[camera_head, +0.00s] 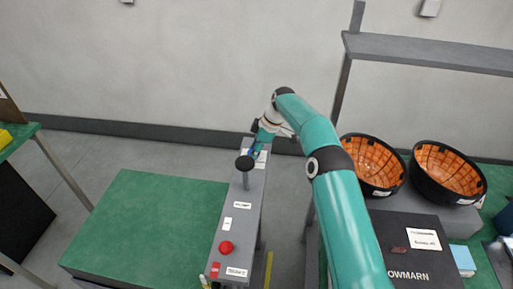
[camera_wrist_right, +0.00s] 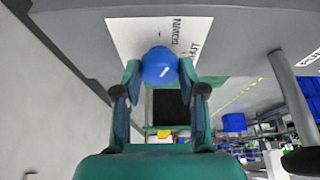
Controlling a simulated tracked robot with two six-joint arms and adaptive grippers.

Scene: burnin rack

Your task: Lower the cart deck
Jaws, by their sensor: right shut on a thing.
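The cart's green deck (camera_head: 150,225) is at the lower left of the head view. A grey control box (camera_head: 232,222) stands along its right side. The box carries a black-knobbed lever (camera_head: 244,163), a red button (camera_head: 226,247) and several white labels. My right gripper (camera_head: 260,145) is at the far end of the box. In the right wrist view, my right gripper (camera_wrist_right: 160,72) is shut on a round blue knob (camera_wrist_right: 158,63) in front of a white label with small print. The knob is mostly hidden in the head view. My left gripper is not in view.
Two black bowls with orange inner walls (camera_head: 371,165) (camera_head: 447,172) stand at the right, near a dark case (camera_head: 412,252). A grey shelf (camera_head: 430,53) is above them. A green table (camera_head: 18,138) is at the left edge. Bare floor lies behind the cart.

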